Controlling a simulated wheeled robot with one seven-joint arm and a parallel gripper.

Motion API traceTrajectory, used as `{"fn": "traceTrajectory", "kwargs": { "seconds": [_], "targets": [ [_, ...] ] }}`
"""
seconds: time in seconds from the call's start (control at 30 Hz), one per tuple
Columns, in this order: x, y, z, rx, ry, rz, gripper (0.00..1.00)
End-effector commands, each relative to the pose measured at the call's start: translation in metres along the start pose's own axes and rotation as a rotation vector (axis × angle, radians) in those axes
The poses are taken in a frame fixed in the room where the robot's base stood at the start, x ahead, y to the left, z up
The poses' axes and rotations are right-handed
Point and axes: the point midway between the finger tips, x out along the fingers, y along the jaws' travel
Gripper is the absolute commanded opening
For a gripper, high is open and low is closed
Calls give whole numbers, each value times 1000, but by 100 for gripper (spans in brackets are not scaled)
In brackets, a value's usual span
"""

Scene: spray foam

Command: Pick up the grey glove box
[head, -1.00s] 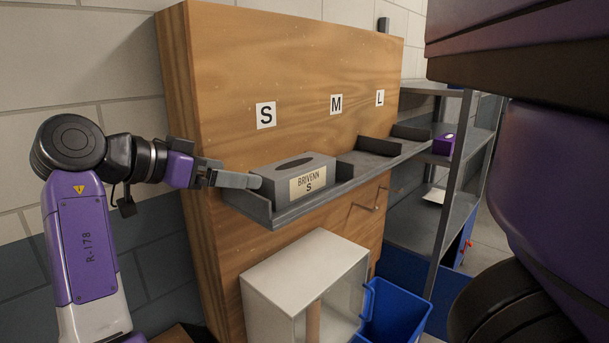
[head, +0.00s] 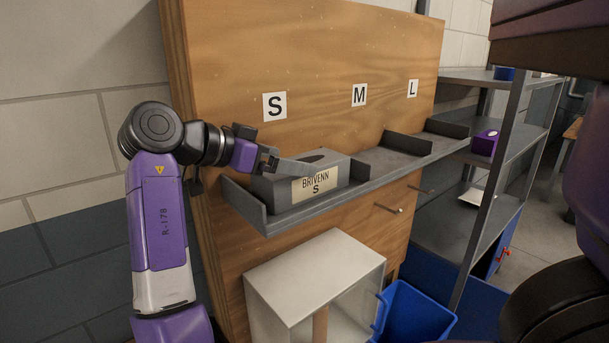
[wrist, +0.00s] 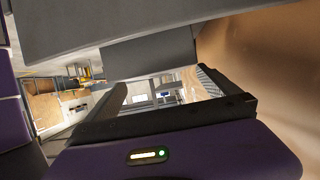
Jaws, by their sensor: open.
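The grey glove box (head: 336,182), labelled "BRIVENN S", sits in the left section of the grey wall shelf (head: 300,216), below the S sign (head: 275,106). An oval dark opening shows in its top. My gripper (head: 300,168) reaches in from the left. It is open, with a grey finger lying across the box's upper left part in the head view.
The shelf's M and L sections to the right hold no box. A white open cabinet (head: 310,268) and a blue bin (head: 415,312) stand below. A purple box (head: 484,143) sits on the metal rack at right. The wooden panel (head: 340,60) stands close behind the gripper.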

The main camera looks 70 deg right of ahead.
Motion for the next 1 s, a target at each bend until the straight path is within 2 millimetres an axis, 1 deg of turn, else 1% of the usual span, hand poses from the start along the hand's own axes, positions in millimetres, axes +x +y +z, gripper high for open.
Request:
{"fn": "traceTrajectory", "kwargs": {
  "seconds": [0.17,0.3,0.4,0.63,0.93,0.97,1.0],
  "targets": [
    [16,1,-3,0,0,2,100],
    [38,1,-4,-1,0,2,100],
    [48,1,-3,0,-1,1,100],
    [50,0,-1,-1,0,-1,100],
    [50,0,-1,-1,0,-1,41],
    [50,0,-2,-1,0,-1,38],
    [50,0,-2,-1,0,-1,38]
  ]
}}
